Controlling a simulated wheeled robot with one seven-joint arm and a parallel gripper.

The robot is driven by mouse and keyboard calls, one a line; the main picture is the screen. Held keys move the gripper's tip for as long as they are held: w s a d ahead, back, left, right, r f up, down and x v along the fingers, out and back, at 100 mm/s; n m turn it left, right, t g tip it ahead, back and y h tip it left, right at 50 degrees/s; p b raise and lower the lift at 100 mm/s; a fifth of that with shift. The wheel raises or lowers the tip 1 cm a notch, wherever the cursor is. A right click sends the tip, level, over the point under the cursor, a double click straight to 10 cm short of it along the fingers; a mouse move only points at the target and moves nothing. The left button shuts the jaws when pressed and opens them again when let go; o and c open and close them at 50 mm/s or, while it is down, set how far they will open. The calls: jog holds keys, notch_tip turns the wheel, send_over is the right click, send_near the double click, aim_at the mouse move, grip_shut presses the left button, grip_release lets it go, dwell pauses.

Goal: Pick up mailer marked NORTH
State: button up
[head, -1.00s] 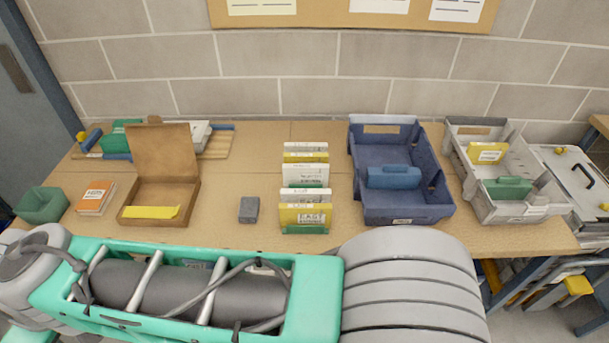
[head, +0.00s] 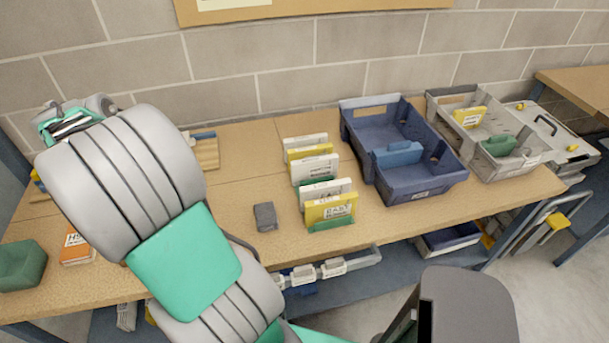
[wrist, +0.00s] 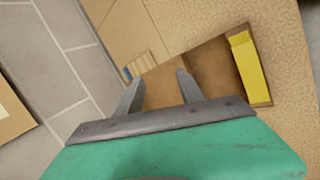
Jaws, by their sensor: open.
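Several white and yellow mailers stand upright in a row on the wooden table in the head view. The front yellow mailer (head: 330,209) reads EAST. White mailers (head: 316,168) stand behind it, with another yellow mailer (head: 308,152) among them. Their print is too small to read now, so I cannot tell which is marked NORTH. My gripper (wrist: 158,90) is open and empty in the wrist view. It points over the open cardboard box (wrist: 208,75) with a yellow piece (wrist: 249,67) inside. The mailers are outside the wrist view. My fingers do not show in the head view.
A blue crate (head: 440,184) holding a blue item stands right of the mailers, with a grey crate (head: 540,155) beyond. A small grey block (head: 265,216) lies left of them. A wall rises behind.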

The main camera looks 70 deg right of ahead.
jog(key=s+d+f+g, duration=0.3)
jog(key=s+d+f, duration=0.15)
jog(key=d, duration=0.55)
jog(key=n+g+b, duration=0.3)
jog(key=n+g, duration=0.1)
jog(key=g, duration=0.4)
send_near(309, 160)
jog(key=x, duration=0.5)
jog(key=shift+s+a+f, duration=0.2)
jog(key=shift+s, duration=0.1)
jog(key=shift+y, duration=0.3)
jog(key=p+x, duration=0.1)
jog(key=x, duration=0.2)
jog(key=d+p+x, duration=0.1)
jog(key=x, duration=0.3)
jog(key=shift+w+a+r, duration=0.1)
jog(key=shift+w+r, duration=0.05)
jog(key=shift+r, duration=0.05)
grip_shut()
